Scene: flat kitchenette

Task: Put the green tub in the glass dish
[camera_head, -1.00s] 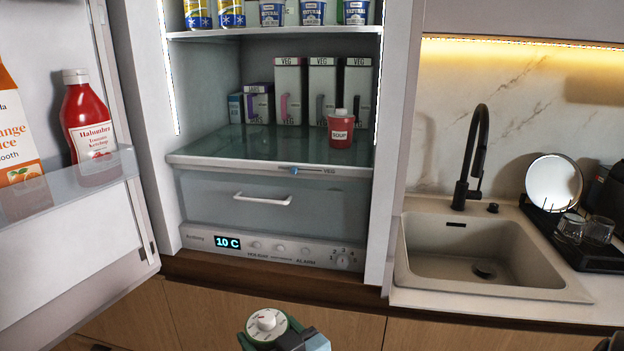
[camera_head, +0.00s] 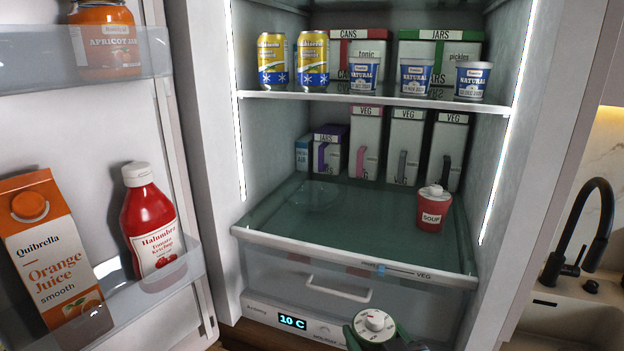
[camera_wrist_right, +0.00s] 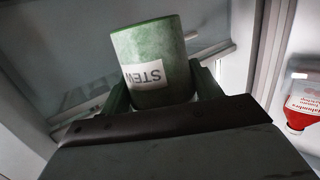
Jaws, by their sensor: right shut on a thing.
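The green tub (camera_wrist_right: 147,50), labelled STEW, is in my right gripper (camera_wrist_right: 163,92), whose fingers are shut on its two sides. In the head view the tub's pale round lid (camera_head: 374,321) shows at the bottom edge, in front of the fridge and below its lower shelf; most of its body is out of frame. A faint clear outline (camera_head: 318,192) on the lower shelf, left of the middle, may be the glass dish; its rim is hard to make out. My left gripper is not in view.
The open fridge door (camera_head: 120,215) holds juice and ketchup (camera_head: 152,225) at left. The shelf's front middle is clear. A sink (camera_head: 565,325) is at right.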

